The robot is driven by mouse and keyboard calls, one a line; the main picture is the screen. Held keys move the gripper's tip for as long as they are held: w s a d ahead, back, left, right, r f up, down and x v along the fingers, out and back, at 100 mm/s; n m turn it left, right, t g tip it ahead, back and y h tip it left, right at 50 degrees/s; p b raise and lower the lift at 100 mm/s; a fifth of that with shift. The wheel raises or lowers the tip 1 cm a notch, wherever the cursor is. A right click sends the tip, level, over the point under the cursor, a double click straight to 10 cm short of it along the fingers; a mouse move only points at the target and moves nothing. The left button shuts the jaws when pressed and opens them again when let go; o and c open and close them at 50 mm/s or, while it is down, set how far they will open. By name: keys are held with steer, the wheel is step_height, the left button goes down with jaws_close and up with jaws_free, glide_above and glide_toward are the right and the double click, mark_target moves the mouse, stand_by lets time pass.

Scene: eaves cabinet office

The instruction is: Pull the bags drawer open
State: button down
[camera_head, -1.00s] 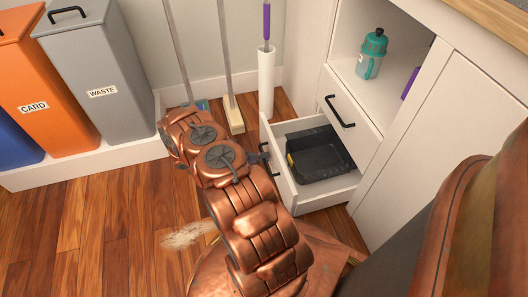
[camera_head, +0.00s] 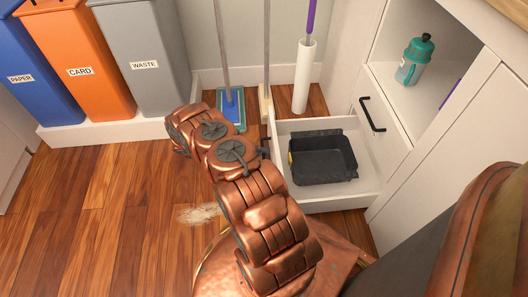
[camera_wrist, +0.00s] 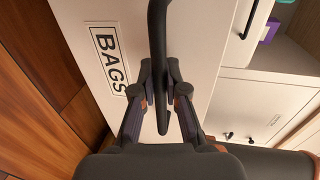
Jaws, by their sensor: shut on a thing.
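The bags drawer (camera_head: 342,196) is the low white drawer, standing well out of its cabinet with a black tray (camera_head: 322,158) inside. In the wrist view its white front (camera_wrist: 100,22) carries a label reading BAGS. The dark bar handle (camera_wrist: 158,40) runs down the middle of that view. My gripper (camera_wrist: 163,100) is shut on the handle, with one finger on each side of it. In the head view my arm hides most of the drawer front and the gripper.
A closed drawer with a dark handle (camera_head: 372,114) is above the open one. A teal bottle (camera_head: 415,60) stands on the shelf. A mop (camera_head: 231,108) and a white roll (camera_head: 303,75) stand behind. The bins (camera_head: 140,60) are at the back left.

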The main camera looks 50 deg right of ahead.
steer(key=c, duration=1.2)
jaws_free()
steer(key=shift+w, duration=0.1)
steer(key=v, duration=1.2)
